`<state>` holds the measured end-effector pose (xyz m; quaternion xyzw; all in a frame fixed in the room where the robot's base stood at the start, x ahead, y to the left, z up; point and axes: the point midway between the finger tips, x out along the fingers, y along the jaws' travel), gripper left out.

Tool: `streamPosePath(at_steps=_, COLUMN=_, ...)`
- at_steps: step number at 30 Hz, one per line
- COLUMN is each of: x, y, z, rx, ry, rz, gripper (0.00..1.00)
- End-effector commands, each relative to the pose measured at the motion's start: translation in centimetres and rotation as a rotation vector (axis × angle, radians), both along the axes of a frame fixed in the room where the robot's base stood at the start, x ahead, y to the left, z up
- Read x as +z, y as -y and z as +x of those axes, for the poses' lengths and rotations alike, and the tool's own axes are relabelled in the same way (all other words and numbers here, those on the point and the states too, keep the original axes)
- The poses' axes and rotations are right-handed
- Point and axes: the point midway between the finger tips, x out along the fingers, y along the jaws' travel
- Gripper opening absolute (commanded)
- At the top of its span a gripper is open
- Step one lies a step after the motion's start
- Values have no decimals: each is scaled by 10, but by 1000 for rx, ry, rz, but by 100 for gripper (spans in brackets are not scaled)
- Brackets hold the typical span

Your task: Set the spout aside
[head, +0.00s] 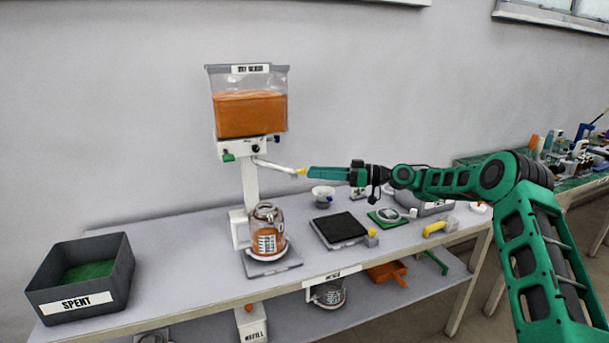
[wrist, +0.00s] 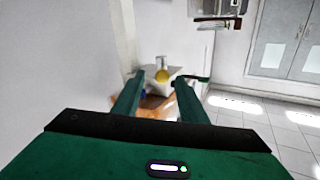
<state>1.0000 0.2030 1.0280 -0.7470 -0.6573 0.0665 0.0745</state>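The spout (head: 276,166) is a pale tube that juts out to the right from under the clear tank of orange liquid (head: 250,112). I see no contact there.
A glass jar with orange contents (head: 267,232) stands below the tank. A SPENT bin (head: 115,275) is at the bench's left end. A black pad (head: 340,227), a small white cup (head: 323,194) and a yellow-handled item (head: 437,228) lie to the right.

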Motion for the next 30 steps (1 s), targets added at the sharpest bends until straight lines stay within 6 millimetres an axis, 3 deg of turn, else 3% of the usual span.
streamPosePath(at_steps=7, x=0, y=25, z=-3, rx=-1, ry=0, rz=-1, gripper=39)
streamPosePath(at_steps=20, x=0, y=26, z=-4, rx=-2, ry=-4, rz=-10, gripper=39)
streamPosePath(at_steps=26, x=-5, y=26, z=-14, rx=-32, ry=-69, rz=-151, gripper=39)
streamPosePath(at_steps=30, x=-15, y=38, z=-27, rx=-91, ry=-158, rz=-318, gripper=39)
